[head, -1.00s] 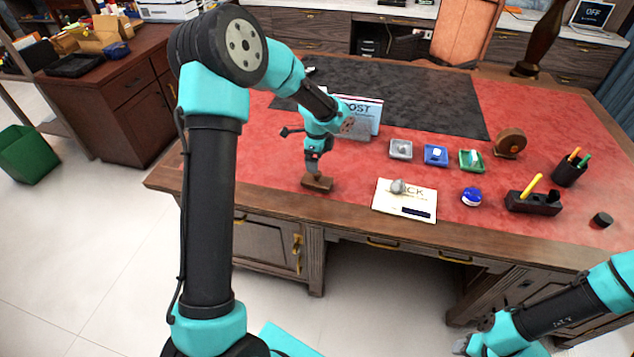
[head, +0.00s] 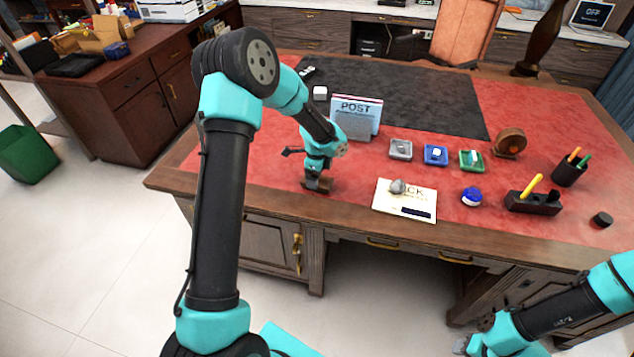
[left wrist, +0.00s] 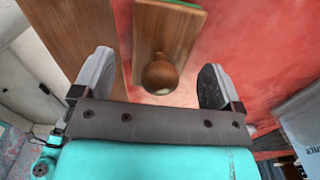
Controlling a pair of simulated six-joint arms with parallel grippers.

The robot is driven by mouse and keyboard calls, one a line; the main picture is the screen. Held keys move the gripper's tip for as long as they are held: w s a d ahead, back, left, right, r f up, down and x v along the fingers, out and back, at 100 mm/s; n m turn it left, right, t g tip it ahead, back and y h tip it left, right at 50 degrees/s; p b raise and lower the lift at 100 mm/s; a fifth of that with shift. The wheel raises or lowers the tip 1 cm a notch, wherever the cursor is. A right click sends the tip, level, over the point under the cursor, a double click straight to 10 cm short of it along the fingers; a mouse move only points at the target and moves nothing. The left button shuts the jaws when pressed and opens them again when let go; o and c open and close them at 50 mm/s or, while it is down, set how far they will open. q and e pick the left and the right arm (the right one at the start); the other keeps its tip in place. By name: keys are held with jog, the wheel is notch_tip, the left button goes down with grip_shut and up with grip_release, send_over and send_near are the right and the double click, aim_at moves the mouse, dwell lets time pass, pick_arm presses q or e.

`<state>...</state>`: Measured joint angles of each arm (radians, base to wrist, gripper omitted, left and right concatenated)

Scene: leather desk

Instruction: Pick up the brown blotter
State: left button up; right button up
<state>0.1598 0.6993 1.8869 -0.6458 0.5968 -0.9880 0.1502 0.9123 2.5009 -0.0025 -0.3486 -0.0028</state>
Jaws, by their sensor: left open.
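The brown blotter (head: 326,186) sits near the front left edge of the desk, mostly covered by my left gripper (head: 315,179) in the head view. The left wrist view shows its wooden body (left wrist: 181,30) with a thin green edge, and its round knob (left wrist: 160,76) pointing towards me. My left gripper (left wrist: 157,72) is open there, with one finger on each side of the knob and a gap to both. My right gripper (head: 468,345) is low at the bottom, off the desk front; its jaws are too unclear to read.
A POST letter holder (head: 356,118) stands behind the blotter and a white cube (head: 320,93) behind that. A paper card (head: 420,197) with a grey lump lies to the right. Small trays, a blue-topped round item (head: 471,197) and a pen stand (head: 532,204) are farther right.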

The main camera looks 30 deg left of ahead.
pick_arm(q)
jog(key=shift+f, duration=1.2)
jog(key=shift+c, duration=0.4)
jog(key=c, duration=1.1)
